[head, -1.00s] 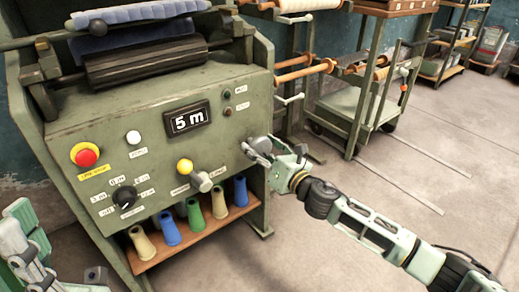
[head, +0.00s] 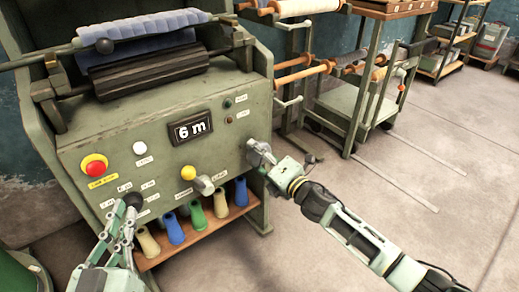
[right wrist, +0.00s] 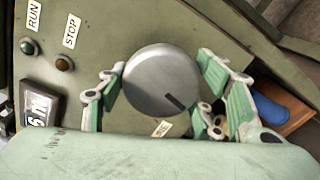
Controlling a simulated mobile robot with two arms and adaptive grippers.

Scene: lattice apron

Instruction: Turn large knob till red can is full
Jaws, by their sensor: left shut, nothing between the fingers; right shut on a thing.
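The large grey round knob (right wrist: 160,78) is on the right side of the green machine's front panel. My right gripper (head: 262,158) is shut on it; in the right wrist view its fingers lie on either side of the knob, whose dark pointer mark points down and right. My left gripper (head: 124,222) is shut and empty, its tips in front of or beside the black selector knob (head: 133,200); contact cannot be told. The display (head: 191,128) reads 6 m. No red can shows in these views.
Coloured cones (head: 197,216) stand on a shelf below. A green cart (head: 345,105) is behind; open floor lies right.

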